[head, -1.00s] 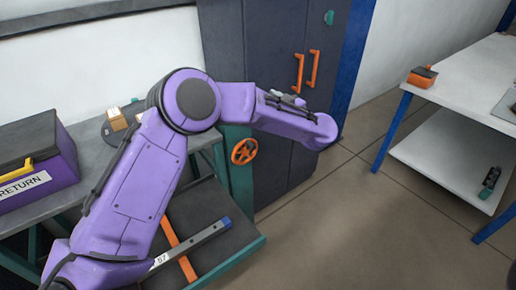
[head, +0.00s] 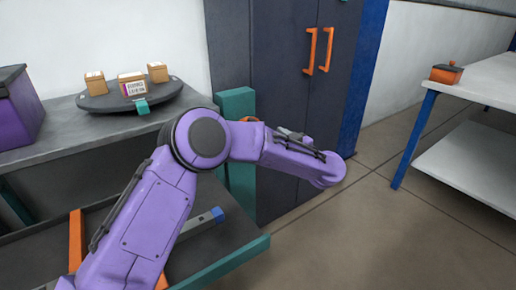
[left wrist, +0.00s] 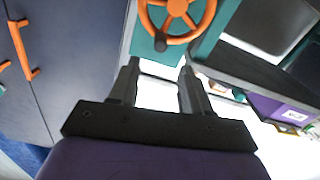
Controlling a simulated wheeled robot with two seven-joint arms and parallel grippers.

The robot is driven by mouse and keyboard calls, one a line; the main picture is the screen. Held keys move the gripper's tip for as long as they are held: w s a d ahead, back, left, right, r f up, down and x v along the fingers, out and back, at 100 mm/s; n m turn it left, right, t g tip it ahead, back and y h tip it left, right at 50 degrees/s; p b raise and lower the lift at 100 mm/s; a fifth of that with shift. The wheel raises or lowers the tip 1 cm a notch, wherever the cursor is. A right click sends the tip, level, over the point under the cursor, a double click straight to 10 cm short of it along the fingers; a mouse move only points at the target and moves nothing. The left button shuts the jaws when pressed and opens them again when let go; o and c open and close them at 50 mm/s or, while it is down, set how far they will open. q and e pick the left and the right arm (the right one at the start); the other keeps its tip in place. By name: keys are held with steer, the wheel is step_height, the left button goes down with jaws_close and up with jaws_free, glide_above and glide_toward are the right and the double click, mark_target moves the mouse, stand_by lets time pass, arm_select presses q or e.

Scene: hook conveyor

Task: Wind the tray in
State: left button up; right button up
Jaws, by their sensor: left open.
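An orange handwheel (left wrist: 178,8) with a dark knob (left wrist: 161,43) is at the top of the left wrist view, on a teal post. In the head view only a sliver of the wheel (head: 249,119) shows behind my left arm. My left gripper (left wrist: 160,66) is open and empty, its fingers pointing toward the wheel and knob, apart from them. In the head view its jaws are hidden. A dark tray with a teal front edge (head: 240,258) lies low behind my arm. A dark rounded platter (head: 105,102) bears small boxes on the bench. I cannot tell which is meant.
A blue-ended bar (head: 207,219) and orange strips (head: 76,238) lie in the low tray. A dark cabinet with orange handles (head: 310,50) stands behind. A purple bin (head: 20,110) is at left. A white table (head: 490,82) with an orange box (head: 446,73) stands right. Floor between is clear.

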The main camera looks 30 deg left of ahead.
arm_select(q)
steer(key=x, duration=1)
steer(key=shift+a+b, duration=0.2)
steer(key=shift+b, duration=0.1)
jaws_close()
